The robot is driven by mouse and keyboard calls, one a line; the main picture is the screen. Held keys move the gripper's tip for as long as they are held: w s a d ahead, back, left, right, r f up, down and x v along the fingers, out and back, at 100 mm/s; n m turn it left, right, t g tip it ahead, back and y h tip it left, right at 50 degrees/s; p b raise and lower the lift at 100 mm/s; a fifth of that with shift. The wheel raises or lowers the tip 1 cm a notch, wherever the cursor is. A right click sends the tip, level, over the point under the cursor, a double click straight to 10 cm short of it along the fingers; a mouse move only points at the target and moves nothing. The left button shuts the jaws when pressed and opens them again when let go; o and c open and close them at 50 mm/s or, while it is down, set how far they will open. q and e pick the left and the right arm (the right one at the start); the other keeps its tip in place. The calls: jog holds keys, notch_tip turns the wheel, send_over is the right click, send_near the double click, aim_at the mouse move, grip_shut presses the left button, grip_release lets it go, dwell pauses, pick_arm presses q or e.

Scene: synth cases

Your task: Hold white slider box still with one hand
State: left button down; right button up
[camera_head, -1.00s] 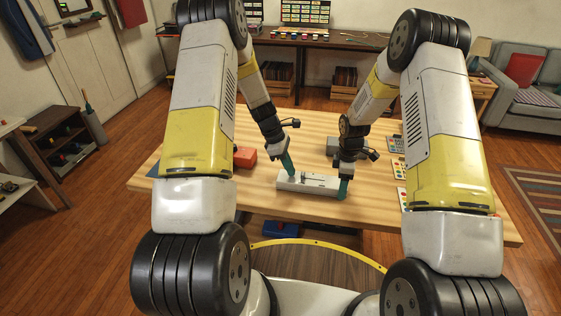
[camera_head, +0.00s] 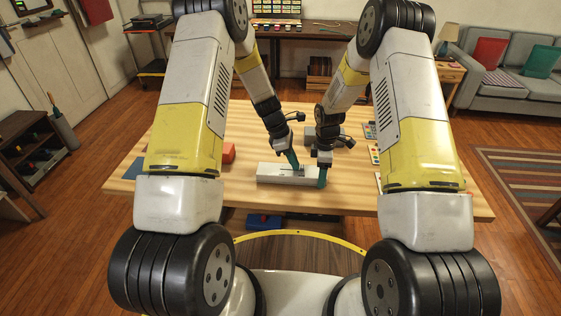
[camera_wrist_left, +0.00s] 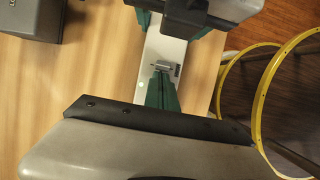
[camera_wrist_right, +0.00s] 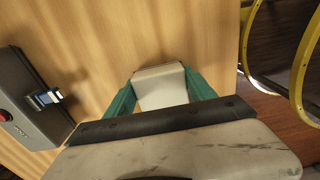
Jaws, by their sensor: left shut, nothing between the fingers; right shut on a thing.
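The white slider box (camera_head: 268,174) lies flat on the wooden table, long side across the head view. My right gripper (camera_head: 322,182) is shut on its right end; the right wrist view shows the box end (camera_wrist_right: 160,88) between the teal fingers. My left gripper (camera_head: 296,167) is shut and empty, its teal fingertips pointing down at the middle of the box top. In the left wrist view its fingertips (camera_wrist_left: 162,78) are close by a small metal slider (camera_wrist_left: 161,66) on the box (camera_wrist_left: 166,48); whether they touch it I cannot tell.
A grey box (camera_wrist_right: 28,95) with a red button and a blue plug stands behind the right gripper. A red block (camera_head: 229,153) lies at the left. Cards with coloured dots (camera_head: 374,152) lie at the right. Bare table (camera_head: 235,186) shows left of the slider box.

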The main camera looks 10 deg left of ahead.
pick_arm(q)
jog(key=shift+d, duration=0.35)
pick_arm(e)
jog(key=shift+a, duration=0.15)
pick_arm(q)
jog(key=a, duration=0.4)
jog(key=shift+a+r, duration=0.2)
jog(key=shift+a, duration=0.15)
jog(key=v, duration=0.9)
jog(key=shift+r, duration=0.3)
pick_arm(e)
jog(key=o, duration=1.6)
jog(key=shift+o, duration=0.2)
jog(key=shift+r, duration=0.15)
notch_tip(320, 180, up, 12)
